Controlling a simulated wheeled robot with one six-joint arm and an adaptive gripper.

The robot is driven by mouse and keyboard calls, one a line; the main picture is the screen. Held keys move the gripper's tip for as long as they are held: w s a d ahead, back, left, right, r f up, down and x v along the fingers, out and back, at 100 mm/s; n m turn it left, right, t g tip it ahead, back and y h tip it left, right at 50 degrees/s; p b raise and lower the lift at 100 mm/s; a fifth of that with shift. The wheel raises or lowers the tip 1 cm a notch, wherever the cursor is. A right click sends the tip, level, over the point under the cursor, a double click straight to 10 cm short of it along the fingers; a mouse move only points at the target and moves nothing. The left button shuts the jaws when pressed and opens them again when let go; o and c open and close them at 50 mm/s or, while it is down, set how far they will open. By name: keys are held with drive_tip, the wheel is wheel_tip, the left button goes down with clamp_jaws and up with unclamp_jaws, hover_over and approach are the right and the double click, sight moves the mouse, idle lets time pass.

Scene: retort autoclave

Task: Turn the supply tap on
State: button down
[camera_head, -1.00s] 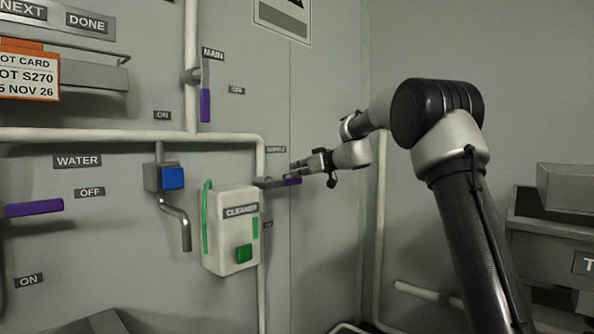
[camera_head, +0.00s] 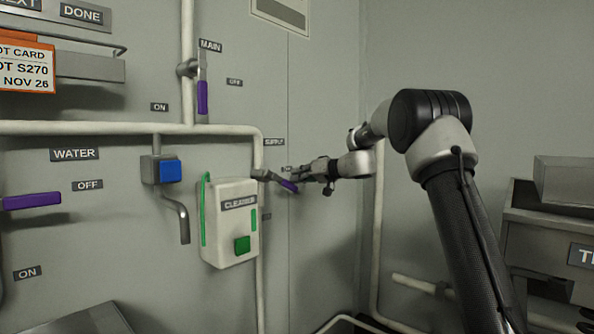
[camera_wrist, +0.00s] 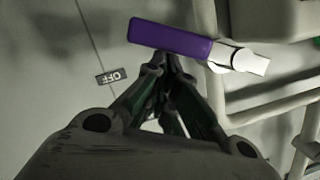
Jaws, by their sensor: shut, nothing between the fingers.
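The supply tap is on the pipe right of the cleaner box, under the SUPPLY label (camera_head: 274,142). Its purple lever (camera_head: 288,186) slants down to the right. In the wrist view the purple lever (camera_wrist: 170,37) lies across the top, joined to a pale metal stem. My gripper (camera_head: 297,172) is shut and empty, with its fingertips just above the lever in the head view. In the wrist view the fingertips (camera_wrist: 166,66) meet the lever's edge; I cannot tell whether they touch it. An OFF label (camera_wrist: 112,77) is beside the lever.
The cleaner box (camera_head: 229,225) hangs just left of the tap. The MAIN tap's purple lever (camera_head: 202,97) is above left, and the WATER lever (camera_head: 32,201) is at far left. Pipes (camera_head: 120,128) run along the wall. Open space lies below my gripper.

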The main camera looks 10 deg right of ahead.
drive_tip(key=f+m, duration=0.1)
drive_tip(key=f+m+y, duration=0.1)
drive_tip(key=f+m, duration=0.1)
drive_tip(key=a+f+m, duration=0.1)
drive_tip(key=shift+s+f+m+y, duration=0.3)
drive_tip(key=shift+s+y, duration=0.05)
drive_tip(key=shift+y, duration=0.05)
drive_tip(key=shift+s+a+f+m+y, duration=0.25)
drive_tip(key=shift+s+a+f+m, duration=0.25)
drive_tip(key=shift+m, duration=0.5)
drive_tip(key=shift+s+a+f+m+y, duration=0.25)
drive_tip(key=shift+a+f+m, duration=0.35)
drive_tip(key=shift+m, duration=0.4)
drive_tip(key=shift+s+a+f+m+y, duration=0.2)
drive_tip(key=shift+s+a+f+m, duration=0.35)
drive_tip(key=shift+m, duration=0.45)
drive_tip(key=shift+w+f, duration=0.15)
drive_tip(key=shift+d, duration=0.1)
approach(293, 189)
wheel_tip(293, 189, down, 3)
drive_tip(key=shift+s+d+f, duration=0.25)
drive_tip(key=shift+s+d, duration=0.05)
drive_tip(key=shift+s, duration=0.1)
